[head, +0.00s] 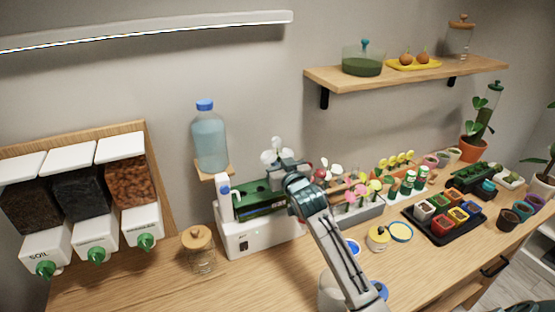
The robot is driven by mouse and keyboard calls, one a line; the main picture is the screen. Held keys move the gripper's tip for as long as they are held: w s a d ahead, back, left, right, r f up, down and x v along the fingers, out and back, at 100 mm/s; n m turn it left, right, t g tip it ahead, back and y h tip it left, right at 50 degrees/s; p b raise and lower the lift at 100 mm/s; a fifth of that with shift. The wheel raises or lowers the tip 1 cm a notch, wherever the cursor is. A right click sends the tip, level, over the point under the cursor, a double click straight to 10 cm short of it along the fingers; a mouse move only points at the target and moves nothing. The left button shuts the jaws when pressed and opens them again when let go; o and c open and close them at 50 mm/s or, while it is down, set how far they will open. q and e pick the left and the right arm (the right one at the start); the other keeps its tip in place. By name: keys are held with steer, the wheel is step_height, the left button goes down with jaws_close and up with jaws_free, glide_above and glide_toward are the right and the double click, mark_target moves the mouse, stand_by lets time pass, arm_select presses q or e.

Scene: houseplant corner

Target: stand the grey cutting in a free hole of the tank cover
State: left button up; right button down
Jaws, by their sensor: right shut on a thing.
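The tank is a white box (262,236) on the counter with a dark green cover (257,206) on top. My right gripper (281,174) is at the back right of the cover, close above it. It is shut on the grey cutting (276,151), whose pale grey leaves stick up above the jaws. The stem's lower end is hidden behind my gripper, so I cannot tell whether it is in a hole. The holes are too small and too covered to make out clearly. My left gripper is not in view.
A water bottle (209,139) stands on a bracket behind the tank. A rack of colourful cuttings (366,211) is just right of my arm. A lidded jar (200,252) is left of the tank. A black tray (444,237) of coloured pots lies at right. The front left counter is clear.

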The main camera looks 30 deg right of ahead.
steer(key=shift+f+b, duration=0.35)
steer(key=shift+f, duration=0.35)
steer(key=c, duration=0.9)
jaws_free()
steer(key=shift+c, duration=0.2)
steer(key=shift+r, duration=0.15)
steer(key=shift+r+p, duration=3.25)
steer(key=shift+r, duration=0.2)
steer(key=shift+f, duration=0.15)
